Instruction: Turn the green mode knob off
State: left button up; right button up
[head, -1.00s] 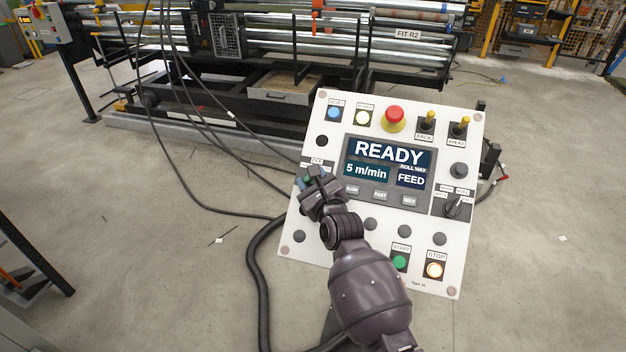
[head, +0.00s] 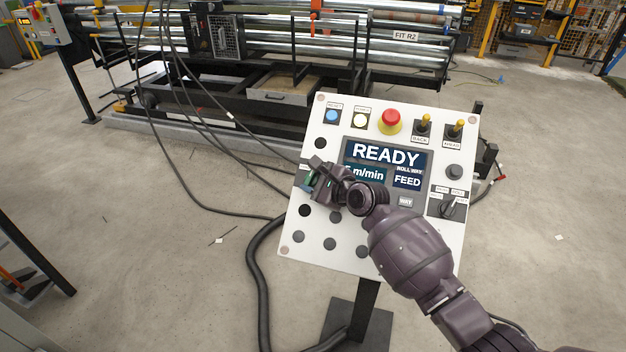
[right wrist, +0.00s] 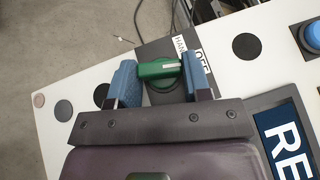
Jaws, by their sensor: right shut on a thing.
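The green mode knob (right wrist: 158,70) shows in the right wrist view on a dark plate of the white control panel (right wrist: 225,75). Its bar lies nearly crosswise in that view, with a white mark at its right end, on the side of the OFF label (right wrist: 201,62). A second label beside it is partly covered. My right gripper (head: 312,181) is shut on the knob, with a blue pad at each end of the bar. In the head view, the gripper hides most of the knob at the panel's left edge. My left gripper is not in view.
The panel's display (head: 387,154) reads READY and FEED. A red mushroom button (head: 390,121), two yellow-topped levers and a black selector (head: 451,207) are at its top and right. My arm covers its lower right. Cables hang behind; a roller machine stands beyond.

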jog(key=shift+n+g, duration=1)
jog(key=o, duration=0.9)
jog(key=shift+d, duration=0.1)
